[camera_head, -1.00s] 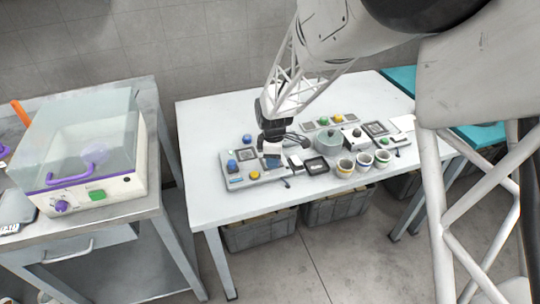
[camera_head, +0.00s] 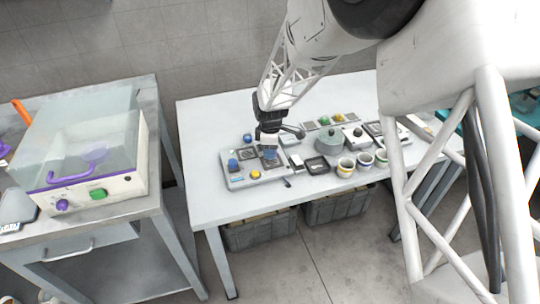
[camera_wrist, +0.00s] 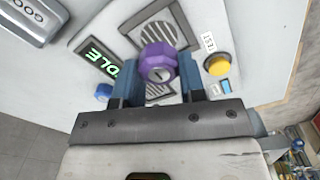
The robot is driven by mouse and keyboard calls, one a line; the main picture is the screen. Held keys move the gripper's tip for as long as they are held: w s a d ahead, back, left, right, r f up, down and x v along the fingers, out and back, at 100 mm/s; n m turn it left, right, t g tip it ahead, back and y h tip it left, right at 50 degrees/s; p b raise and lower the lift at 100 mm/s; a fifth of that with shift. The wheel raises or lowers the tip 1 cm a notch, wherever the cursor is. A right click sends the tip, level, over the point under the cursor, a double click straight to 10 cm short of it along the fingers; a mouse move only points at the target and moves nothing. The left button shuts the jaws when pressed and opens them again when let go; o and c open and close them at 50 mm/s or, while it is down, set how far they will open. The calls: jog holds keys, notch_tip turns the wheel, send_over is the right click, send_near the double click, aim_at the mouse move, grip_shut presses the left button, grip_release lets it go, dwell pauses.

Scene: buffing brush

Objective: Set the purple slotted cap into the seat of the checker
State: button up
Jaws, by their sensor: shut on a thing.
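The checker (camera_wrist: 190,50) is a light panel with a lit IDLE display (camera_wrist: 100,60), a yellow TEST button (camera_wrist: 218,64) and grey ribbed squares, one (camera_wrist: 160,30) just beyond the cap. The cap hides part of the panel, and I cannot tell whether it touches it.
To the right are a dark tray (camera_head: 317,165), several cups (camera_head: 346,168) and a grey-green lidded pot (camera_head: 328,142). The table's front left (camera_head: 215,205) is clear. A clear-lidded machine (camera_head: 90,150) stands on the left bench.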

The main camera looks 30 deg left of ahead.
aim_at(270, 162)
jog(key=shift+f, duration=1.4)
jog(key=shift+f, duration=0.35)
jog(key=shift+f, duration=0.1)
jog(key=o, duration=0.8)
jog(key=shift+f, duration=0.15)
jog(key=shift+o, duration=0.5)
jog(key=shift+s+d+f, duration=0.15)
jog(key=shift+s+f, duration=0.15)
jog(key=shift+f, duration=0.05)
jog(key=r, duration=1.4)
jog(key=shift+w, duration=0.3)
